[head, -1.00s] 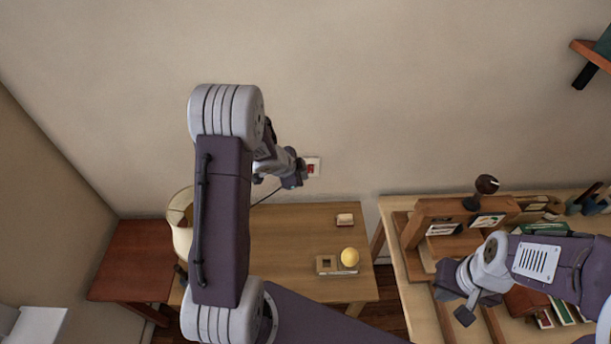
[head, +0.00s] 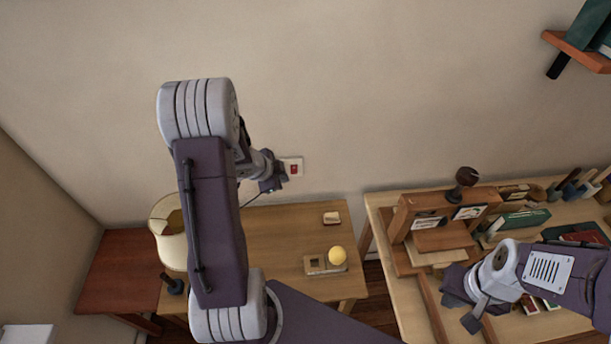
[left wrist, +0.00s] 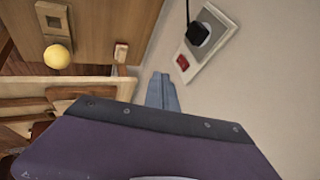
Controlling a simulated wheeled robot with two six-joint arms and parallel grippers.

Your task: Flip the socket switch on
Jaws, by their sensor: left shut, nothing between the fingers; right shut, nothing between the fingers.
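A pale socket plate (head: 300,162) is on the wall, with a red switch (head: 294,169) on it. In the left wrist view the red switch (left wrist: 182,62) is at the plate's near end, and a black plug with a cord (left wrist: 198,34) sits in the grey socket. I cannot tell the switch's position. My left gripper (head: 277,183) is shut and empty, just left of and below the plate in the head view. Its closed fingers (left wrist: 162,91) appear apart from the switch in the wrist view. My right gripper (head: 474,314) is shut and empty over the right table.
A wooden table (head: 270,225) below the socket holds a lamp (head: 172,235), a yellow ball (head: 337,256) and a small block (head: 331,218). The right table (head: 385,208) carries wooden stands, a stamp (head: 462,184) and books. A shelf (head: 575,50) is at upper right. The wall around the socket is clear.

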